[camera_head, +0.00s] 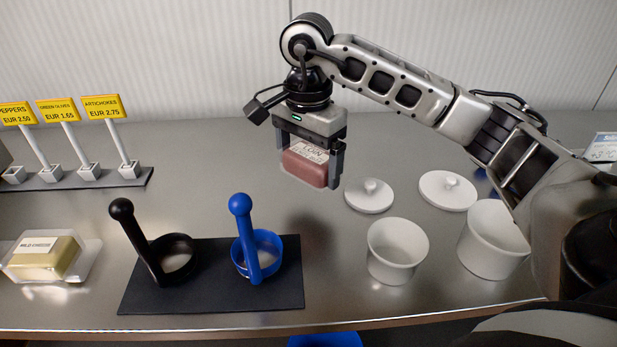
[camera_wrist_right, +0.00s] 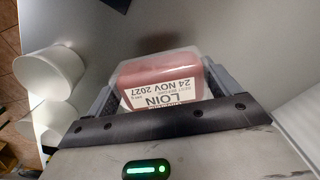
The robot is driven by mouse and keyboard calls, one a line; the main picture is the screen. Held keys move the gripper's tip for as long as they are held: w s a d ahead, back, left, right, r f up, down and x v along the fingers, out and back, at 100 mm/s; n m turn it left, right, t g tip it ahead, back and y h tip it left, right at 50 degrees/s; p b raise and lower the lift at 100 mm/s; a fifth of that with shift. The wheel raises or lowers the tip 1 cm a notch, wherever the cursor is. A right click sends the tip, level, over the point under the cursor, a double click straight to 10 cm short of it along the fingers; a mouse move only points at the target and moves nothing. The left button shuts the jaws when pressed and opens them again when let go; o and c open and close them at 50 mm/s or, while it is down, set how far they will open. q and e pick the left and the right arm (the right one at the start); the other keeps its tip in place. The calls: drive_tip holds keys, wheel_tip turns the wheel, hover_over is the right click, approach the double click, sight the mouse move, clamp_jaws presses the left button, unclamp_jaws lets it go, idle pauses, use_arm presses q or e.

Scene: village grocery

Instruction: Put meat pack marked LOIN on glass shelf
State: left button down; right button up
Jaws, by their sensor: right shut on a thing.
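The meat pack marked LOIN (camera_head: 305,166) is a pink-red block in a clear pack with a white label. My right gripper (camera_head: 311,160) is shut on it and holds it above the steel counter (camera_head: 330,225). In the right wrist view the pack (camera_wrist_right: 160,75) sits between the two fingers, its label reading LOIN and 24 NOV 2027. My left gripper is not in view. I cannot make out a glass shelf in either view.
A black mat (camera_head: 215,298) holds a black tool (camera_head: 145,245) and a blue tool (camera_head: 250,240). White pots (camera_head: 397,250) and lids (camera_head: 368,195) stand at right. A wrapped yellow block (camera_head: 45,257) lies at left, with price signs (camera_head: 103,106) behind. Counter below the pack is clear.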

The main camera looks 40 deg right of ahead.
sight(307, 194)
drive_tip(key=w+f, duration=0.1)
drive_tip(key=w+d+f, duration=0.1)
drive_tip(key=shift+d+f, duration=0.1)
drive_tip(key=shift+f, duration=0.2)
drive_tip(key=shift+w+d+f, duration=0.1)
drive_tip(key=shift+w+f, duration=0.05)
drive_tip(key=shift+f, duration=1.6)
drive_tip(key=shift+f, duration=0.1)
drive_tip(key=o, duration=1)
